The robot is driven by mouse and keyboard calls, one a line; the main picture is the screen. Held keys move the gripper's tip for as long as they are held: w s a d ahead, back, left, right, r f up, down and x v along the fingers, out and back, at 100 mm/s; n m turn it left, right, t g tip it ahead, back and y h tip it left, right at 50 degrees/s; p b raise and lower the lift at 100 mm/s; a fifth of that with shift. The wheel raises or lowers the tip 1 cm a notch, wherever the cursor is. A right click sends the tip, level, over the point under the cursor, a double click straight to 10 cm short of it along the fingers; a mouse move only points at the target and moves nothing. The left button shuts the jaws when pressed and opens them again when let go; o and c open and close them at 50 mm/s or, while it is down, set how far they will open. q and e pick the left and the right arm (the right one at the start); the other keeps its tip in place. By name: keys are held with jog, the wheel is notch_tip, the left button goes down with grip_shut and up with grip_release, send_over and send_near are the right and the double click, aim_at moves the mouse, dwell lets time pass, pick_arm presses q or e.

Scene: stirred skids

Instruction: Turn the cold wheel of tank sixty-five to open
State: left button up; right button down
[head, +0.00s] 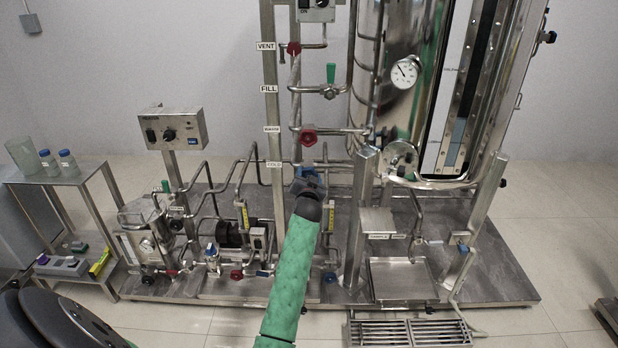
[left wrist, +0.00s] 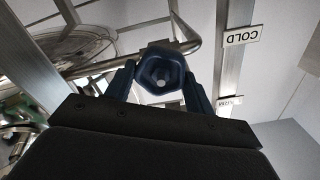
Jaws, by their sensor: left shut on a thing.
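The tank (head: 425,95) is a tall shiny steel vessel at the right in the head view; I cannot read a number on it. The COLD label (head: 274,164) is on the upright post, and it also shows upside down in the left wrist view (left wrist: 242,35). The cold wheel (left wrist: 161,73) is a small dark blue handwheel on a steel pipe. My left gripper (head: 308,174) is at the wheel, and in the left wrist view its fingers (left wrist: 159,84) are closed around the wheel from both sides. In the head view the gripper mostly hides the wheel. My right gripper is out of view.
Above on the post are a red wheel (head: 308,137), a green-handled FILL valve (head: 331,74) and a red VENT wheel (head: 293,48). A steel upright (head: 358,215) stands close right of my gripper. Pipes crowd the skid at left. A side table (head: 95,167) holds bottles.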

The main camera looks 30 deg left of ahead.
pick_arm(q)
jog(key=shift+f+n, duration=0.1)
jog(key=shift+n, duration=1)
jog(key=o, duration=1)
jog(key=shift+c, duration=0.2)
jog(key=shift+s, duration=0.1)
jog(key=v, duration=0.7)
jog(key=shift+s, duration=0.3)
jog(key=shift+d, duration=0.15)
